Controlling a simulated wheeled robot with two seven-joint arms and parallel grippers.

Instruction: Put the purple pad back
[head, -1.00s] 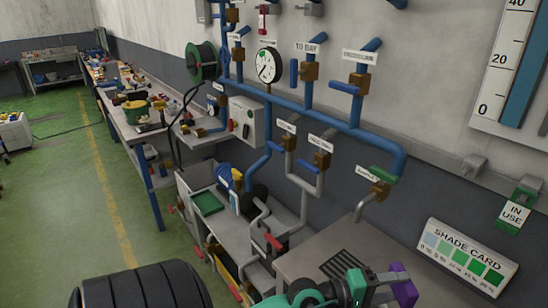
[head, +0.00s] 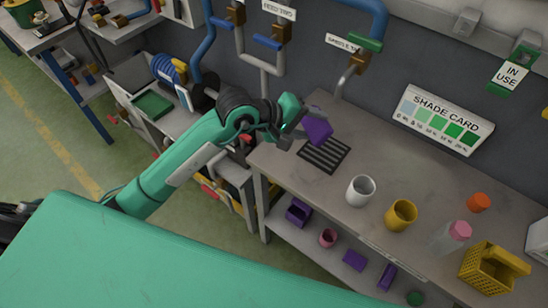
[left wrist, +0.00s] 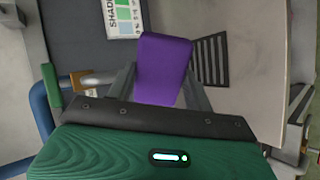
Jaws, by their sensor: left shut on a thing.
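The purple pad (head: 317,126) is held by my left gripper (head: 296,131), above the back left part of the grey bench (head: 330,195). The left wrist view shows the purple pad (left wrist: 164,68) standing out between the two fingers of the gripper (left wrist: 163,92), which is shut on it. A dark slotted grate (head: 324,154) lies in the bench top just below and beside the pad; it also shows in the left wrist view (left wrist: 211,60), right of the pad. My right gripper is in neither view.
A white cup (head: 361,190), yellow cup (head: 401,215), pink-capped bottle (head: 454,236), orange cap (head: 479,202) and yellow basket (head: 488,268) stand to the right. A lower shelf holds a purple box (head: 298,211) and purple blocks (head: 354,260).

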